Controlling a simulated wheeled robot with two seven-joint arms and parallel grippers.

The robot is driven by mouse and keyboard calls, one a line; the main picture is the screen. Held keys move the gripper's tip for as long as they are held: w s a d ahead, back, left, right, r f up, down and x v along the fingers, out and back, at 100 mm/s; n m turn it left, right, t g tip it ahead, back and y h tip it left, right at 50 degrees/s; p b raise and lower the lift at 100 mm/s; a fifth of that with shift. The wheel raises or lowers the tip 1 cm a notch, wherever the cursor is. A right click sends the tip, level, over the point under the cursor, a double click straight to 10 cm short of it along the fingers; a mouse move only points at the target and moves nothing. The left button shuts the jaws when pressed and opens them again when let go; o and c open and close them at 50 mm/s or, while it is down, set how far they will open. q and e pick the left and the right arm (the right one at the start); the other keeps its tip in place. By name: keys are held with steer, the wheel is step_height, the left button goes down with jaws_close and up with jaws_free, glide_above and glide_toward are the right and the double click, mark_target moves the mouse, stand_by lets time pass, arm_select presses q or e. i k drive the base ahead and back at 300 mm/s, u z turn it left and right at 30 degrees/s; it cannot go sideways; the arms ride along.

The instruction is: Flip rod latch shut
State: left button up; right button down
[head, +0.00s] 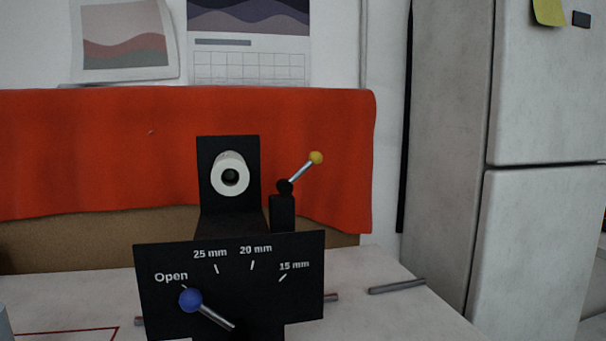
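A black fixture stands on the pale table. Its front panel (228,262) bears the marks Open, 25 mm, 20 mm and 15 mm. A lever with a blue ball (190,300) on a metal rod has its ball just below the Open mark; the rod slants down to the right. Behind the panel, a second lever with a yellow ball (316,158) tilts up and to the right from a black post (283,212). A white roll-shaped ring (230,174) sits on the black upright plate. I cannot tell which lever is the rod latch. Neither gripper is in view.
A grey rod (397,286) lies on the table (385,315) at the right. Rod ends show beside the panel's lower edges. A red outline (70,331) marks the table at lower left. An orange-red cloth (110,150) hangs behind; a grey cabinet (540,240) stands right.

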mark_target(285, 187)
steer(key=k, duration=1.3)
steer(key=z, duration=0.9)
steer(key=i, duration=1.55)
steer(key=u, duration=0.25)
